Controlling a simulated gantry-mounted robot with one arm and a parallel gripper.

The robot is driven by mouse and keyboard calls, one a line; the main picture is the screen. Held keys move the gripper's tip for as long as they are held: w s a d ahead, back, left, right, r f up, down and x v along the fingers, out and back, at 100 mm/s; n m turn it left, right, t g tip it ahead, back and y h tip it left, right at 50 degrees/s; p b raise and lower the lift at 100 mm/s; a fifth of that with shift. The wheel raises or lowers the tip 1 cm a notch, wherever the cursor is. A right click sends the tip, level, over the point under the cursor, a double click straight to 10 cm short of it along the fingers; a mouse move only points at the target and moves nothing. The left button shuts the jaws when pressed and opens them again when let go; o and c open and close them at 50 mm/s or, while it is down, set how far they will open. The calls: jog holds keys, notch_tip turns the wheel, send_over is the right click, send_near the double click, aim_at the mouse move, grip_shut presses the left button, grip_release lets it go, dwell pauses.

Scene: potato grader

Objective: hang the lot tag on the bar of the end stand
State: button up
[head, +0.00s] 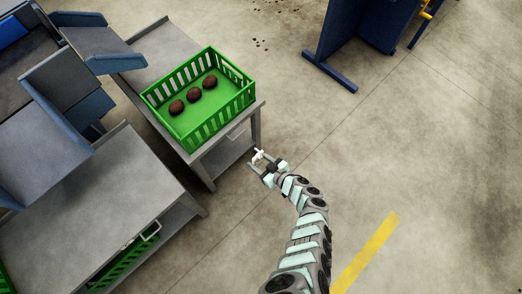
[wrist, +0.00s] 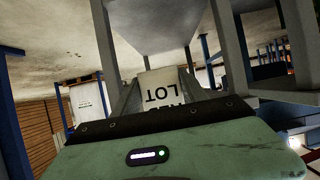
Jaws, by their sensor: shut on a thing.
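My gripper (head: 258,158) is beside the small grey stand, to the right of it in the head view. It is shut on the white lot tag (wrist: 162,88), whose dark printed letters appear upside down between the fingers in the wrist view. In the head view the tag is a small white patch at the fingertips. The grey stand (head: 222,155), which seems to be the end stand, bears a green crate. A small pale bar (head: 237,131) shows on its side below the top. The tag is apart from this bar.
The green crate (head: 242,103) holds three dark potatoes. Grey-blue chutes (head: 98,42) are at upper left, a dark blue frame (head: 345,40) at the top. The floor on the right is clear.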

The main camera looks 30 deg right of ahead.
aim_at(257, 156)
jog(key=w+a+f+b, duration=0.1)
jog(key=w+b, duration=0.4)
jog(key=w, duration=0.5)
jog(key=shift+w+a+f, duration=0.2)
jog(key=shift+w+a, duration=0.05)
jog(key=shift+a, duration=0.35)
dwell(0.3)
jog(key=o, duration=1.6)
jog(key=p+v, duration=0.6)
jog(key=v, duration=0.5)
jog(key=shift+p, duration=0.35)
jog(key=shift+w, duration=0.1)
